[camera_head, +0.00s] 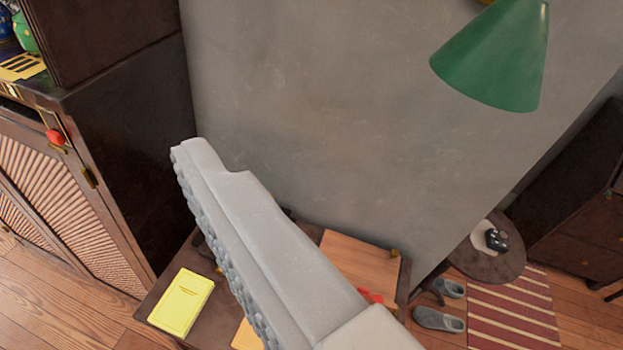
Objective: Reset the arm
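My gripper (207,168) shows as a long grey finger with a ridged left edge. It reaches from the bottom middle up and to the left, in front of the grey wall. I can make out only one finger, so I cannot tell whether it is open or shut. Nothing shows held at its tip. It hides part of a low dark table (160,298) below it.
On the table lie a yellow book (181,303) and a wooden box (360,262). A dark cabinet (130,150) stands left. A green lamp shade (495,55) hangs upper right. A small round table (490,265), slippers (438,320) and a striped rug (515,310) are lower right.

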